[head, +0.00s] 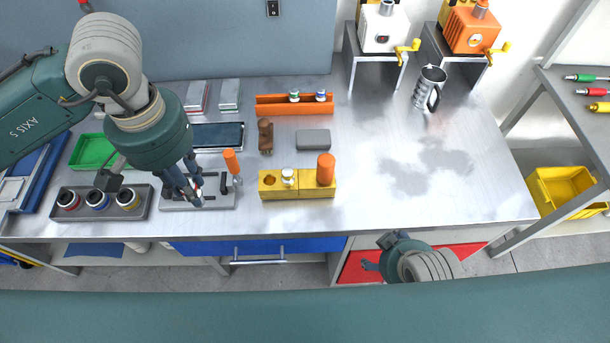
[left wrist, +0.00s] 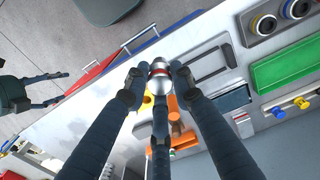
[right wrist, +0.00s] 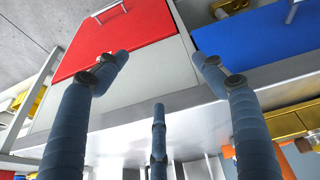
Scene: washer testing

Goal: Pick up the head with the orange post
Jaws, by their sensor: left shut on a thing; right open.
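My left gripper (head: 190,195) is over the grey fixture plate (head: 218,202) near the table's front edge. It is shut on a small silver head with a red band (left wrist: 159,78), seen between the fingers in the left wrist view; the fingers partly hide it in the head view. An orange post (head: 231,161) stands tilted at the plate's back right. A thicker orange post (head: 326,168) stands upright on the yellow block (head: 305,192), beside a small white and silver piece (head: 288,176). My right gripper (right wrist: 155,75) is open and empty, near the red drawer (right wrist: 115,40).
A grey tray with several ringed round parts (head: 101,203) and a green tray (head: 92,151) lie at left. An orange rack (head: 295,106) stands behind, near a brown piece (head: 265,136) and grey block (head: 313,139).

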